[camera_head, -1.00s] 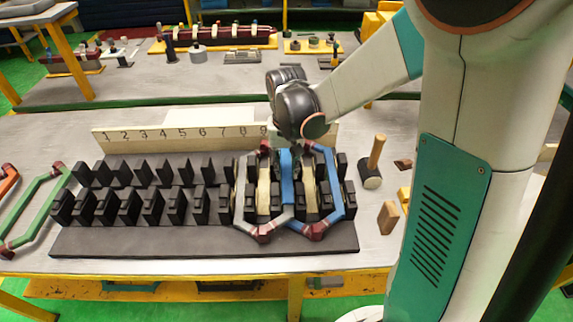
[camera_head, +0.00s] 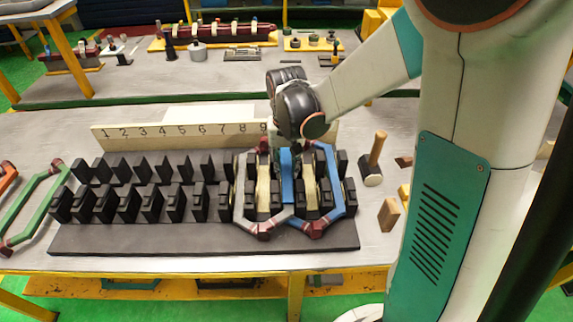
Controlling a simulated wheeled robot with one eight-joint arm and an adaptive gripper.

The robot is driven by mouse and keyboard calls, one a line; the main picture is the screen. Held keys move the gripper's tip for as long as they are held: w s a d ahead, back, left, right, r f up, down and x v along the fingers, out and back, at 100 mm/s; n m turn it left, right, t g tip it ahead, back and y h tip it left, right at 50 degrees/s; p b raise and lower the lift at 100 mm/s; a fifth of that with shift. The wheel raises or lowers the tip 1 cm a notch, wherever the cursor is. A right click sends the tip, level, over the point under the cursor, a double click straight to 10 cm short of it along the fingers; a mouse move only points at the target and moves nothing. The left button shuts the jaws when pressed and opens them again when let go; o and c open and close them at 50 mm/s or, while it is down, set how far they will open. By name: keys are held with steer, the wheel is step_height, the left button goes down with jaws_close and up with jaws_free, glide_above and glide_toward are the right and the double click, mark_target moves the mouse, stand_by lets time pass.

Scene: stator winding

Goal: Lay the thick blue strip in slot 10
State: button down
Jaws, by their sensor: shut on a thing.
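The thick blue strip (camera_head: 287,166) stands upright-looking under my wrist, along a gap between black teeth of the stator block (camera_head: 150,240). My gripper (camera_head: 285,148) is shut on its upper end; the fingertips are mostly hidden by the dark wrist. The strip lies between two cream strips (camera_head: 263,192), inside the area where a grey coil (camera_head: 240,195) and a blue coil (camera_head: 341,185) overlap. I cannot tell how deep it sits. The number board (camera_head: 150,133) shows 1 to 9; the mark for slot 10 is hidden behind my wrist.
A mallet (camera_head: 373,165) and a wooden block (camera_head: 388,213) stand right of the stator block. A green coil (camera_head: 35,200) lies at the left. The slots on the left of the block are bare. A second bench (camera_head: 130,85) is behind.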

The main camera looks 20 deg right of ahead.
mark_target(287, 171)
steer(key=shift+f+b, duration=0.4)
steer(key=shift+f, duration=0.05)
stand_by(0.3)
steer(key=c, duration=1.2)
jaws_free()
steer(key=shift+c, duration=0.2)
steer(key=shift+r, duration=0.2)
steer(key=shift+r+p, duration=0.35)
steer(key=shift+p, duration=0.05)
steer(key=shift+r, duration=0.35)
step_height(287, 171, up, 7)
steer(key=p, duration=0.5)
steer(key=shift+r+p, duration=0.15)
steer(key=shift+p, duration=0.25)
